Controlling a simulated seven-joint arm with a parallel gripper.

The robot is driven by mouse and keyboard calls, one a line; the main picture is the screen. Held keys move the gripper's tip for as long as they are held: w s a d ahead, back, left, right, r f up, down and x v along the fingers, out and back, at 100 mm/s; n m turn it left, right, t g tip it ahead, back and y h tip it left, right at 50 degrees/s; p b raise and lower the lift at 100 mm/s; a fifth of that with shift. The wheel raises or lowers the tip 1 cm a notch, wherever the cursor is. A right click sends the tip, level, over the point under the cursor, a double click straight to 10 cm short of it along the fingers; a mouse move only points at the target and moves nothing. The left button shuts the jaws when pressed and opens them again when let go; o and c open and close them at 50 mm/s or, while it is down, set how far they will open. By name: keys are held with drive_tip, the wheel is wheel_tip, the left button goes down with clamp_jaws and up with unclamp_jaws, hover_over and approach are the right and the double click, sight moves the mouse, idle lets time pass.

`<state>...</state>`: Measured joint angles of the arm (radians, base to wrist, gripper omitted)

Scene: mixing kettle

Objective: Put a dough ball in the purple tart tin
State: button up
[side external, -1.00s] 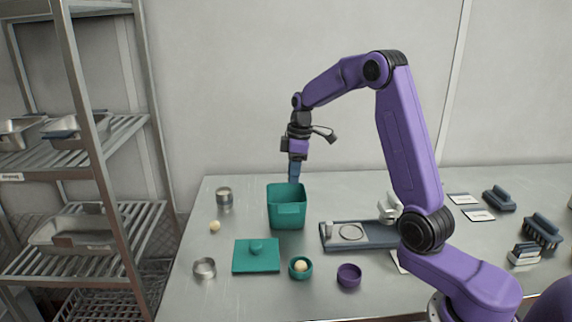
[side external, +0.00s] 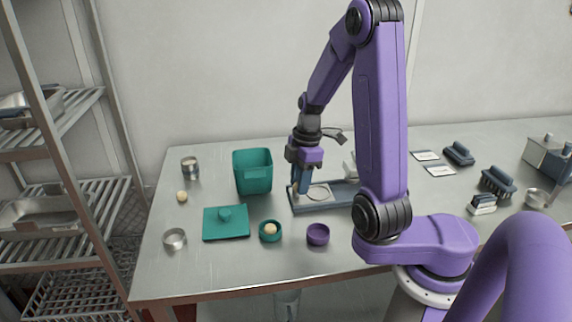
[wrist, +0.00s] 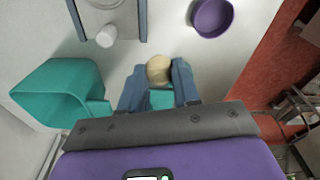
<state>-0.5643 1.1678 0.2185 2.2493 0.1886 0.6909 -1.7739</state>
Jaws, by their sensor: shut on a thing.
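My gripper (side external: 302,191) hangs with its fingers down at the left part of the blue-grey tray, to the right of the teal bin (side external: 253,172). In the wrist view a pale dough ball (wrist: 159,69) sits between the fingertips, and my gripper (wrist: 158,78) is shut on it. The purple tart tin (side external: 318,235) stands in front of the tray and looks empty. It shows at the upper right of the wrist view (wrist: 212,16), apart from my fingers. A teal tin (side external: 263,237) holds another dough ball (side external: 270,229). One more ball (side external: 182,197) lies on the table at left.
The blue-grey tray (side external: 340,205) carries a round plate (side external: 319,193). A teal lid (side external: 226,230) lies flat left of the teal tin. Metal tins (side external: 175,238) stand at left. Brushes (side external: 497,182) and cards lie at right. The table between tray and purple tin is clear.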

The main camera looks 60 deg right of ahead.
drive_tip(key=shift+n, duration=0.5)
drive_tip(key=shift+s+a+f, duration=0.55)
drive_tip(key=shift+s+f, duration=0.45)
drive_tip(key=shift+s, duration=0.35)
drive_tip(key=shift+s+a+f, duration=0.55)
drive_tip(key=shift+s+f, duration=0.45)
drive_tip(key=shift+s, duration=0.3)
drive_tip(key=shift+s+a+f, duration=0.55)
drive_tip(key=shift+s+f, duration=0.45)
drive_tip(key=shift+s, duration=0.35)
drive_tip(key=shift+f, duration=0.35)
drive_tip(key=o, duration=1.5)
drive_tip(key=shift+r, duration=3.5)
